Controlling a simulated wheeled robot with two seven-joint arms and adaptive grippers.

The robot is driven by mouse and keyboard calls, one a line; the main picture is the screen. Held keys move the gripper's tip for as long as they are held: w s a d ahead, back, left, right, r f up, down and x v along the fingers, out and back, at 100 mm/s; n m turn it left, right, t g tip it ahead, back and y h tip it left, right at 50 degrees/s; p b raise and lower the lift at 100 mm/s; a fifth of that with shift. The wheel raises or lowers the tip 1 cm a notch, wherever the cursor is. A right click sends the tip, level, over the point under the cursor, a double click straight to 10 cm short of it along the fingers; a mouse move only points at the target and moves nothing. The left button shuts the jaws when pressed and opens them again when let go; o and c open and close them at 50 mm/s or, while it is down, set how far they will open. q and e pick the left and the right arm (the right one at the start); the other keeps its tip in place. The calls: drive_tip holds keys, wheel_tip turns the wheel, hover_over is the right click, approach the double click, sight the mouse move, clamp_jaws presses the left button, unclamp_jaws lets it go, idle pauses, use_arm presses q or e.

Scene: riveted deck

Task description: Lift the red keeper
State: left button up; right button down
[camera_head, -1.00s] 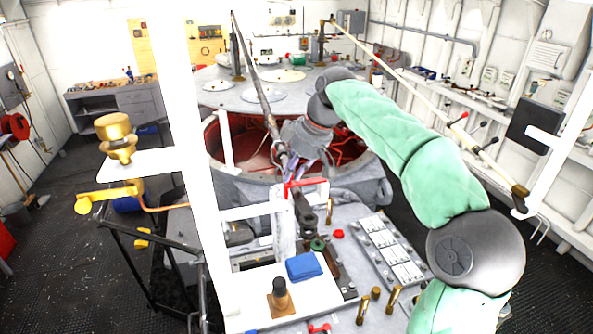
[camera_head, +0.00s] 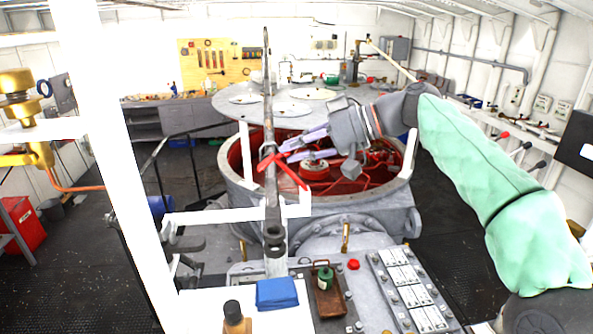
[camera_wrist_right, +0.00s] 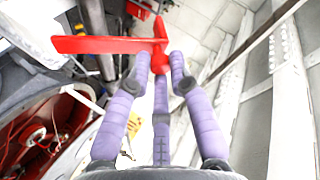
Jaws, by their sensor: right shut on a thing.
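I cannot tell whether the keeper touches the bar. My left gripper is not in view.
A white bracket (camera_head: 240,212) stands close below the keeper. Behind is an open round grey housing (camera_head: 385,215) with a red interior. A blue block (camera_head: 277,293), a rusty tray (camera_head: 330,300) and a switch panel (camera_head: 408,285) are in front.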

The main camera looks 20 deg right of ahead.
drive_tip(key=s+d+f+m+t+y+b, duration=0.1)
drive_tip(key=d+t+y+b, duration=0.3)
drive_tip(key=b, duration=1.3)
drive_tip(key=d+m+y, duration=0.1)
drive_tip(key=d+y, duration=0.2)
drive_tip(key=shift+s+d+f+b, duration=0.3)
drive_tip(key=shift+s+b, duration=0.05)
drive_tip(key=shift+s, duration=0.05)
drive_tip(key=shift+f+m, duration=0.15)
drive_tip(key=shift+m, duration=0.15)
drive_tip(key=c, duration=1.4)
unclamp_jaws()
drive_tip(key=shift+o, duration=1.4)
drive_tip(key=shift+d, duration=0.2)
drive_tip(key=v, duration=1.2)
drive_tip(key=shift+f, duration=0.25)
